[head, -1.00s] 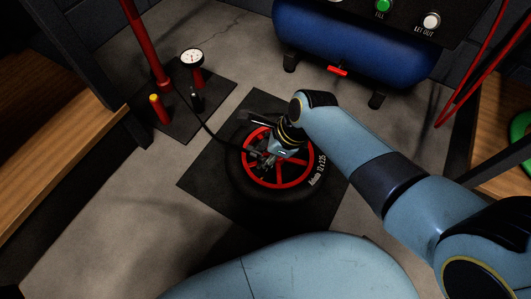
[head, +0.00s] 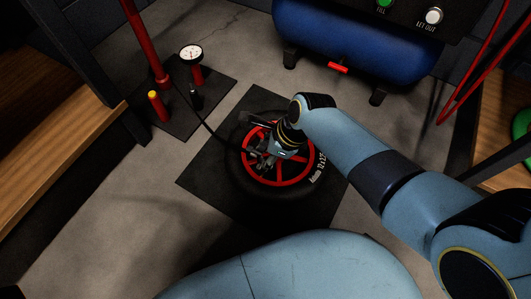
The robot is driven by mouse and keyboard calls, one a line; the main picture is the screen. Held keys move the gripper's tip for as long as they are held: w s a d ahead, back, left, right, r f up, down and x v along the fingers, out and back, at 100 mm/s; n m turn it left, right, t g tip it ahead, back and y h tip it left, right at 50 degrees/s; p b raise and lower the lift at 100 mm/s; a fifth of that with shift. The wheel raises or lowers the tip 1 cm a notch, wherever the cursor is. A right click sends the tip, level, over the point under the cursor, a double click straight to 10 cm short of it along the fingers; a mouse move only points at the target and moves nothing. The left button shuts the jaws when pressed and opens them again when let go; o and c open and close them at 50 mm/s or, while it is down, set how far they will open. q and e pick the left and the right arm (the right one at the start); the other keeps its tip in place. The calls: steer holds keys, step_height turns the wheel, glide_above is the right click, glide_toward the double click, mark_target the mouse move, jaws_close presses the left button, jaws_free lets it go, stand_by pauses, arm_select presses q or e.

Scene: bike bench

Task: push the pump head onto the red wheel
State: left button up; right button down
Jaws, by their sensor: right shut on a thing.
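The red wheel (head: 290,181) with a black tyre lies flat on a dark mat. My right gripper (head: 262,160) is over the left part of the wheel, low among the hub and spokes, and is shut on the pump head. The pump head is small and dark and mostly hidden by the fingers. A black hose (head: 217,136) runs to it from the floor pump. I cannot tell whether the head touches the valve. My left gripper is not in view.
A red floor pump (head: 150,55) with a white gauge (head: 191,54) stands on a dark mat (head: 216,98) at the upper left. A blue compressor tank (head: 350,45) is behind the wheel. A wooden bench (head: 55,120) is at the left. Bare floor (head: 110,215) lies between.

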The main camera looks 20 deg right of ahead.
steer(key=shift+f, duration=0.55)
steer(key=c, duration=0.9)
jaws_free()
steer(key=v, duration=1.2)
